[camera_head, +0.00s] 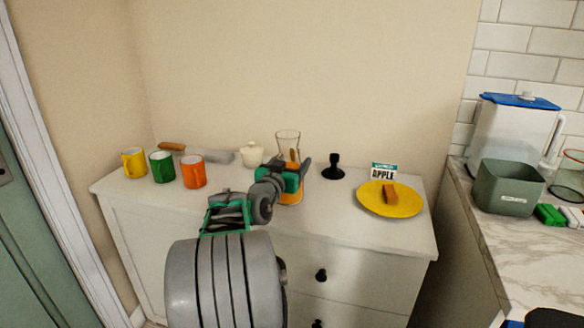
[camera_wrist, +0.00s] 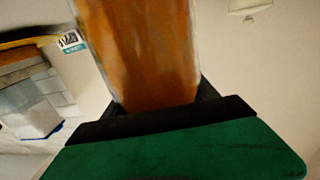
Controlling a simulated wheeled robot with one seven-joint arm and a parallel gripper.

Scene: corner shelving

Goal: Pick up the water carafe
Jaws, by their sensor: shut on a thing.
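The water carafe (camera_head: 288,143) is a clear glass vessel with a flared top and an orange-brown lower part, upright at the dresser's middle. My gripper (camera_head: 293,176) is shut on it around its middle, and the fingers hide part of its body. In the wrist view the carafe (camera_wrist: 150,50) shows large and orange-brown between the dark jaws. Its rim is out of that view. I cannot tell whether its base touches the dresser top.
The white dresser (camera_head: 330,220) carries yellow (camera_head: 134,161), green (camera_head: 162,166) and orange (camera_head: 194,171) mugs at left. A lidded white pot (camera_head: 252,154) and black stand (camera_head: 333,168) flank the carafe. A yellow plate (camera_head: 384,207) and APPLE box (camera_head: 384,171) stand right.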

